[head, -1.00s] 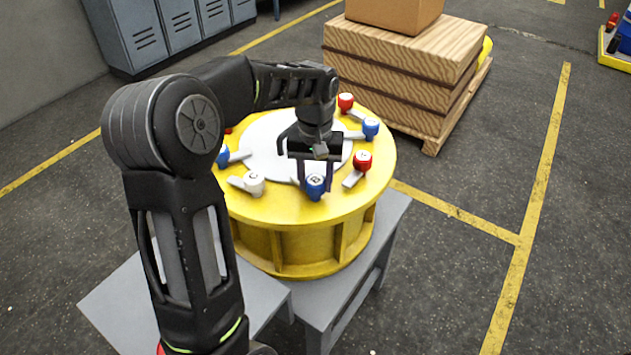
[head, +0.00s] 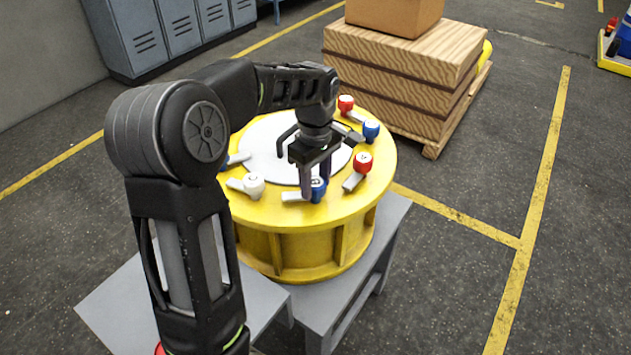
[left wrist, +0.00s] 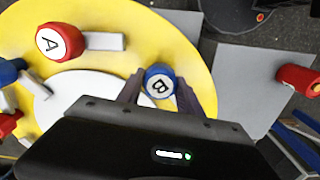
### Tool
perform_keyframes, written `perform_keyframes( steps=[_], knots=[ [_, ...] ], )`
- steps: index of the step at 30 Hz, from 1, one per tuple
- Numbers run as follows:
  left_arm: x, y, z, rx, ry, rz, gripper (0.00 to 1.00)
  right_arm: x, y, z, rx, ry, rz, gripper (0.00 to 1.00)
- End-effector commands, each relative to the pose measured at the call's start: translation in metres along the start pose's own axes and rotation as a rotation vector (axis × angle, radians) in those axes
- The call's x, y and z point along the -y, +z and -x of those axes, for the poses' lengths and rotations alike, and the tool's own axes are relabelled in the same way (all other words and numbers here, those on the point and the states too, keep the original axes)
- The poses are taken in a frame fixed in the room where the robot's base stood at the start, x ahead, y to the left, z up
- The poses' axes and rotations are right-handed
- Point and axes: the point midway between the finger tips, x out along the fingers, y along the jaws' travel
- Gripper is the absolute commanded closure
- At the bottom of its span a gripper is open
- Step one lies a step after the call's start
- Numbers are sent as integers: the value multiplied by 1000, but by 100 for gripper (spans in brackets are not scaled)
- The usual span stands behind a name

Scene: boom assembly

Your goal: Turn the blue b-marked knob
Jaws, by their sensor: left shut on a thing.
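The blue knob marked B (head: 318,189) sits near the front edge of a round yellow drum top (head: 285,212). Its grey lever (head: 295,196) points left in the head view. My left gripper (head: 316,182) reaches down over it, with a finger on either side of the knob. In the left wrist view the blue knob (left wrist: 160,82) shows its white B face, tilted, between the two fingers (left wrist: 159,92), which are shut on it. My right gripper is not in view.
Another blue knob (head: 371,130) and red knob (head: 346,103) stand farther back. The drum rests on a grey stand (head: 385,235).

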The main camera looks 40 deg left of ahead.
Motion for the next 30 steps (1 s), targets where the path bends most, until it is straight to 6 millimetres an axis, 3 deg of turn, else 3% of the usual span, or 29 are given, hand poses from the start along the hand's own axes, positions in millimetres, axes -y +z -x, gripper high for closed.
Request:
perform_keyframes(
  steps=[9, 25, 26, 30],
  knots=[
    [-1, -1, 1, -2, 4, 152, 98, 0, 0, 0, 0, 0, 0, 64],
    [-1, -1, 2, -1, 5, 183, 98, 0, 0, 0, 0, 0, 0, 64],
    [-1, -1, 2, -1, 5, 183, 55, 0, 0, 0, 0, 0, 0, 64],
    [-1, 0, 1, 0, 4, 182, 43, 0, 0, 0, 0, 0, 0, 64]
  ],
)
